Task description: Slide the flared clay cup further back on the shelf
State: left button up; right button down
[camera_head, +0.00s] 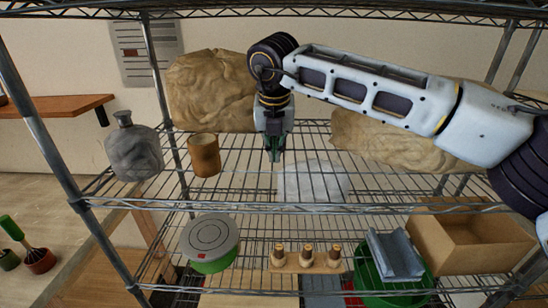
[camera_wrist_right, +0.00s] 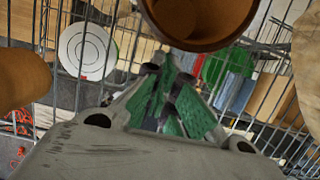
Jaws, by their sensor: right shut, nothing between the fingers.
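A brown clay cup (camera_head: 204,157) stands upright on the upper wire shelf, left of my right gripper in the head view. My right gripper (camera_head: 274,155) points down over this shelf, shut and empty, apart from that cup. In the right wrist view my green-padded fingers (camera_wrist_right: 168,92) are together. A round brown open rim with a dark inside (camera_wrist_right: 200,22) shows at the top edge, just beyond the fingertips. A smooth brown form (camera_wrist_right: 22,80) shows at the left edge. I cannot tell which of these two is the cup in the head view. My left gripper is out of view.
A grey flask (camera_head: 133,150) stands at the shelf's left end. Tan lumpy masses (camera_head: 210,88) lie at the back. A pale translucent patch (camera_head: 312,182) shows right of my gripper. Below are a green-sided tub (camera_head: 210,243), small bottles (camera_head: 306,256) and a cardboard box (camera_head: 470,240).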

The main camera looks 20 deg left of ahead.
jog(key=shift+s+r, duration=0.1)
jog(key=shift+r, duration=0.4)
jog(key=shift+s+d+r, duration=0.25)
jog(key=shift+s+r, duration=0.55)
jog(key=shift+r, duration=0.15)
jog(key=shift+s+d, duration=0.55)
jog(key=shift+s, duration=1.25)
jog(key=shift+s+d, duration=0.5)
jog(key=shift+s, duration=1.25)
jog(key=shift+s+d, duration=0.55)
jog(key=shift+s, duration=1.25)
jog(key=shift+f, duration=0.1)
